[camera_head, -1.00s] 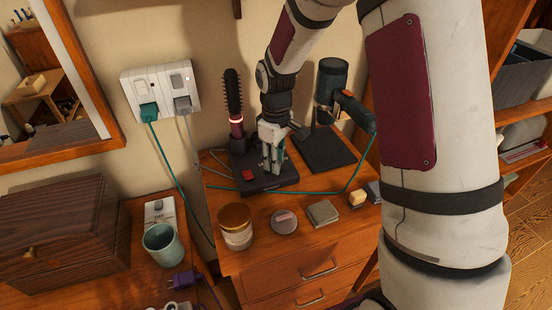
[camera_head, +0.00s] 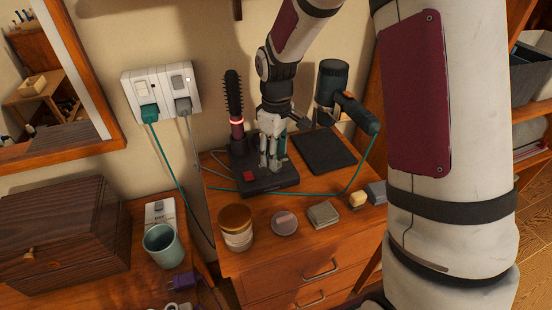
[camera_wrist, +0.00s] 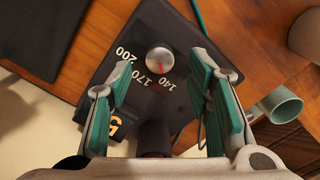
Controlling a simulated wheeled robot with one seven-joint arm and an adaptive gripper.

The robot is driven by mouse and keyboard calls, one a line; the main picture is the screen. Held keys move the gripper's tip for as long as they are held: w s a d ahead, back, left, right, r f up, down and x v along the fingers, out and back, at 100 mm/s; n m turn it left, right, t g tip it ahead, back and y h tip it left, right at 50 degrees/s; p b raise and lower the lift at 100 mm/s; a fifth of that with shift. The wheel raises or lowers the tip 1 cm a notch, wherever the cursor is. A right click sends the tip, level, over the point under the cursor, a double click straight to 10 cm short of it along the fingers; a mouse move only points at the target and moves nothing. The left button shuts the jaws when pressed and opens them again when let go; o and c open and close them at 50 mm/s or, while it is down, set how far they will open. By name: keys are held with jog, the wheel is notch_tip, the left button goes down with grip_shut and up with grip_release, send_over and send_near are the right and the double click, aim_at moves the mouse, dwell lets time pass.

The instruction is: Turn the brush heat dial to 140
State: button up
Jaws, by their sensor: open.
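The brush heat dial (camera_wrist: 160,59) is a round silver knob with a red mark on the dark brush base, beside the numbers 200, 170 and 140. The red mark points toward the 170–140 side; its exact setting is hard to tell. My gripper (camera_wrist: 161,75) is open, with its green-padded fingers on either side of the dial and apart from it. In the head view, my gripper (camera_head: 269,165) points down over the brush base (camera_head: 270,185) and hides the dial. The round brush (camera_head: 234,95) stands upright at the back left of the base, above a glowing red ring.
A red switch (camera_head: 249,176) is on the base. A hair dryer (camera_head: 347,95) stands behind right, its green cord crossing the dresser. A jar (camera_head: 236,228), a round tin (camera_head: 285,223) and a square box (camera_head: 323,215) line the front. A mug (camera_head: 163,246) stands at left.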

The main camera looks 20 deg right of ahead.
notch_tip(320, 180, up, 9)
dwell(0.3)
jog(key=shift+r, duration=0.1)
jog(key=s+r+m+t, duration=0.2)
jog(key=s+r+m, duration=0.2)
jog(key=s+r, duration=0.7)
jog(key=s+m+t, duration=0.3)
jog(key=s, duration=1.1)
jog(key=shift+s+d+m, duration=0.2)
jog(key=shift+s+m, duration=0.2)
jog(key=shift+c, duration=0.6)
dwell(2.1)
